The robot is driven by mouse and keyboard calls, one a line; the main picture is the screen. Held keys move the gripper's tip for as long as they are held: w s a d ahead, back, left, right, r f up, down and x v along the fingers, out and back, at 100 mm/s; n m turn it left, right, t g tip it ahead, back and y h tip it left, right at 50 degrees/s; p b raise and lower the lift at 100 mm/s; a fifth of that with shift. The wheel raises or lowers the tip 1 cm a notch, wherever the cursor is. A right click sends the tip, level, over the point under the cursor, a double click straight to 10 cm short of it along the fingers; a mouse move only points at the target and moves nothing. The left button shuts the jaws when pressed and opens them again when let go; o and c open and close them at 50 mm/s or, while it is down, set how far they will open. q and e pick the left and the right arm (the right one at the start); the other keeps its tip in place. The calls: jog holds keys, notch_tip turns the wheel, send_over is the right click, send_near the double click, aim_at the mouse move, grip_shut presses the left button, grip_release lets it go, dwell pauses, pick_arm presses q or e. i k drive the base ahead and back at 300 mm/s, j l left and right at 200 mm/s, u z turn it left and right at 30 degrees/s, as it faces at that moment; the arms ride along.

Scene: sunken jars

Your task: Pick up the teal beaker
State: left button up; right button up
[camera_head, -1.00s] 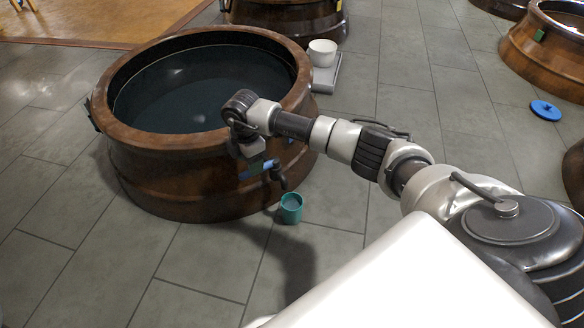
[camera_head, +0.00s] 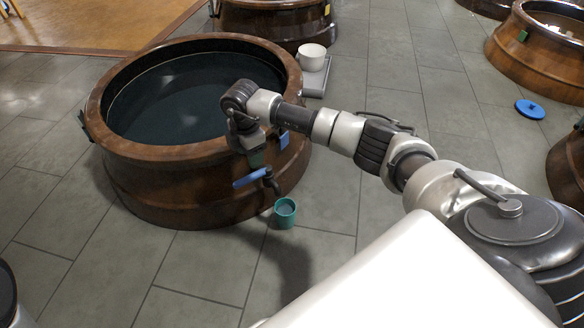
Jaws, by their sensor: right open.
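The teal beaker (camera_head: 285,213) stands upright on the grey floor, just in front of the large brown jar (camera_head: 205,195). It sits beneath a dark spout with a blue handle (camera_head: 250,179) on the jar's side. My right gripper (camera_head: 257,158) points down beside the jar's near right wall, above and to the left of the beaker in the picture. It is open and apart from the beaker; its fingertips are small and hard to make out. My left gripper is out of view.
A white pot (camera_head: 312,57) stands on a grey slab (camera_head: 317,80) behind the jar. Other brown jars (camera_head: 548,55) stand at the back and right. A blue lid (camera_head: 530,109) lies on the floor. Floor around the beaker's front and right is clear.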

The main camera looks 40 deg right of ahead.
aim_at(285, 209)
jog(key=z, duration=1.05)
